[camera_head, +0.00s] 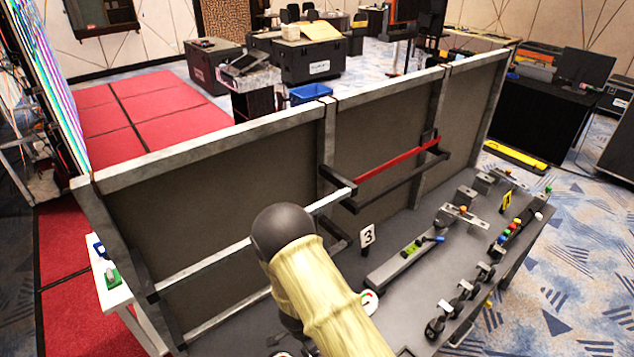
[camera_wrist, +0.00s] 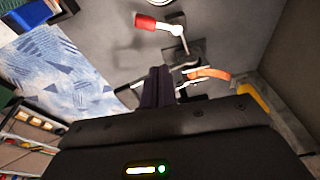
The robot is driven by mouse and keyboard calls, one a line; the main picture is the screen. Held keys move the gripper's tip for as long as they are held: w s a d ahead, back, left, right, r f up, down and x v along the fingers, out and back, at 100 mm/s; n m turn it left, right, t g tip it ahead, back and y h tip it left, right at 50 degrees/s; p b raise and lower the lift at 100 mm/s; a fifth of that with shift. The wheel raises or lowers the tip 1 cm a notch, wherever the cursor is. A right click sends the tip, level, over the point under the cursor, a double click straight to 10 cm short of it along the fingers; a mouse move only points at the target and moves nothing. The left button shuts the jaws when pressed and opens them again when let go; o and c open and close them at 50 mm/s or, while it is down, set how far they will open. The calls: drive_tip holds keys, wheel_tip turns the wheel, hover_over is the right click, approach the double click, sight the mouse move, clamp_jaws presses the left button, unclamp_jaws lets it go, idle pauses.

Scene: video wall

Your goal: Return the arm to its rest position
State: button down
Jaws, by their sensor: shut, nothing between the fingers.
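My arm (camera_head: 318,285), in a pale yellow sleeve with a dark rounded joint, reaches up from the bottom middle of the head view over the grey workbench (camera_head: 345,270). The arm hides part of the bench, and my gripper cannot be made out there. In the wrist view my gripper (camera_wrist: 158,86) is shut with its dark fingers together and nothing between them. Beyond the fingers are a red-ended lever (camera_wrist: 146,22) and an orange curved part (camera_wrist: 208,73). I cannot tell how far the fingers are from them.
A tall framed panel (camera_head: 265,165) with a red bar (camera_head: 400,158) stands along the bench's back. Patterned carpet (camera_head: 575,240) lies beyond.

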wheel_tip(320, 180, up, 9)
drive_tip(key=w+d+n+y+b, duration=0.2)
drive_tip(key=d+n+b, duration=0.1)
drive_tip(key=s+d+r+n+b, duration=0.6)
drive_tip(key=s+d+r+n, duration=0.1)
drive_tip(key=s+d+r, duration=0.5)
drive_tip(key=shift+d+r+n+t, duration=0.3)
drive_tip(key=shift+d+r+n, duration=0.15)
drive_tip(key=shift+d, duration=0.7)
